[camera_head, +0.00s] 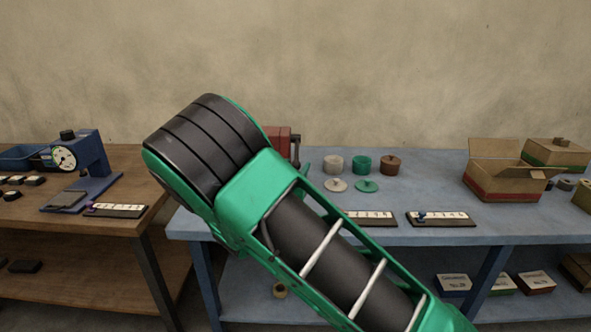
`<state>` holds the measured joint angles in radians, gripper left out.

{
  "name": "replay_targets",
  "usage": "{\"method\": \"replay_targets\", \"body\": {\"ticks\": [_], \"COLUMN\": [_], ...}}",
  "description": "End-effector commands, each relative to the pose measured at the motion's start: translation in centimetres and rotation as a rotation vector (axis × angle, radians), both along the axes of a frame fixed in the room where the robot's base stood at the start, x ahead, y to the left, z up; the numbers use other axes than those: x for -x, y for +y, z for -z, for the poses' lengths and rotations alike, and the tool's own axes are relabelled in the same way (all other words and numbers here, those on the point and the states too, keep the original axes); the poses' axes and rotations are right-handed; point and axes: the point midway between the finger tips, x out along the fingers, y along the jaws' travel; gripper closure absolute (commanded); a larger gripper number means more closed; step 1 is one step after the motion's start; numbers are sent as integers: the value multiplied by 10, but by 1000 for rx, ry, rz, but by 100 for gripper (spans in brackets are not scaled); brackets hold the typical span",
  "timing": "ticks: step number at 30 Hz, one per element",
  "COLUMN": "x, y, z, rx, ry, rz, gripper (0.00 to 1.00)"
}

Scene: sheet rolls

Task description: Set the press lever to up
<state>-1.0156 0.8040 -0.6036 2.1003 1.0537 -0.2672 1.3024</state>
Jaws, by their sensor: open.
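A red device (278,140), which may be the press, stands at the back of the blue table, mostly hidden behind my arm. A thin dark lever-like part (296,147) shows at its right side; its setting cannot be told. A blue machine (91,154) with a round white dial (64,158) stands on the brown table at the left; no clear lever shows on it. My green and black arm crosses the middle of the view. My gripper is not in view.
The brown table (120,231) at left carries another strip (116,210). A gap separates the tables.

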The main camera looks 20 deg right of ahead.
Motion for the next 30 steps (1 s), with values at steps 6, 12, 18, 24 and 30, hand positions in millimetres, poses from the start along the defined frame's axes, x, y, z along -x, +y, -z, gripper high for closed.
{"method": "replay_targets", "body": {"ticks": [6,12,18,24,30], "x": [-2,-2,-1,-1,1], "y": [-2,-2,-2,-4,-3], "z": [0,0,0,-2,-12], "rx": [0,0,-1,-7,-28], "ry": [0,0,1,17,66], "rz": [0,1,2,3,3], "gripper": [57,84,100,100,100]}}
